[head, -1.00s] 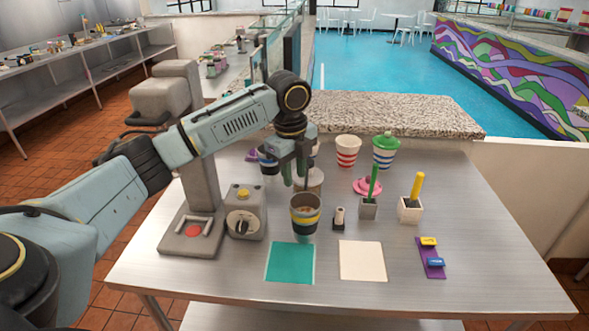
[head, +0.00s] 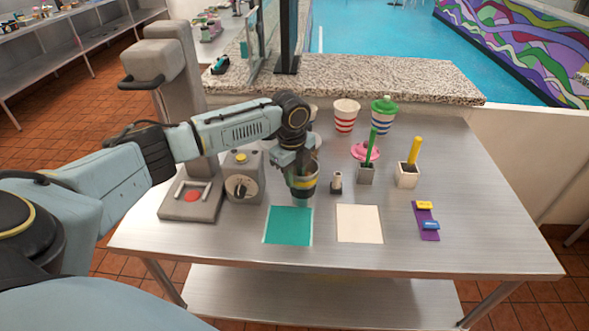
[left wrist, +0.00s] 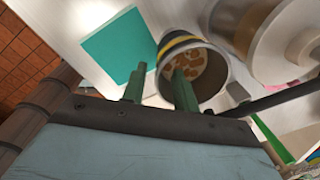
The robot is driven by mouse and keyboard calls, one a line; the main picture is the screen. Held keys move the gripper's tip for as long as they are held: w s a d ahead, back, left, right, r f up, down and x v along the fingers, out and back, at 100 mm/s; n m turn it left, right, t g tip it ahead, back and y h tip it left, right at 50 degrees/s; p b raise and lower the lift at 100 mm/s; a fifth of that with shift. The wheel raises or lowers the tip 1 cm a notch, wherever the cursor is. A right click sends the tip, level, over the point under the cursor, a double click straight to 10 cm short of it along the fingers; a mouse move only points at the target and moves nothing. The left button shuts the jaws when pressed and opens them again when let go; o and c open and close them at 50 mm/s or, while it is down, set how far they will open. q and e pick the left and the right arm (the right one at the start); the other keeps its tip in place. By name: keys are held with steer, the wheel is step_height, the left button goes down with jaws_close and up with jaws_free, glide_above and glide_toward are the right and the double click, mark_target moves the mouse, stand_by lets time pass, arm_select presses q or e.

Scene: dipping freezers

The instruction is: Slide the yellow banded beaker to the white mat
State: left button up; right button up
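The yellow banded beaker (head: 309,184) is a dark cup with a yellow band and brown contents. It stands upright on the steel table behind the teal mat, and shows in the left wrist view (left wrist: 212,50). The white mat (head: 359,223) lies right of the teal mat (head: 289,226). My left gripper (head: 295,178) is at the beaker, partly hiding it. In the left wrist view its two green fingers (left wrist: 158,88) are apart; one overlaps the beaker's mouth, the other is outside its wall. Whether they touch it is unclear. My right gripper is not in view.
A small dark-and-white item (head: 336,182) stands just right of the beaker, behind the white mat. Holders with a green stick (head: 367,172) and a yellow stick (head: 407,175) stand further right. A grey dial box (head: 243,180) is at left. The front table strip is clear.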

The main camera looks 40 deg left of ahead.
arm_select(q)
jaws_close()
steer(key=w+d+p, duration=0.1)
steer(key=d+p, duration=0.3)
steer(key=d, duration=0.8)
steer(key=shift+p, duration=0.4)
stand_by(0.9)
steer(key=shift+w, duration=0.1)
steer(key=shift+w+d, duration=0.2)
steer(key=shift+d, duration=1.15)
steer(key=shift+w+d, duration=0.15)
steer(key=shift+d, duration=1.2)
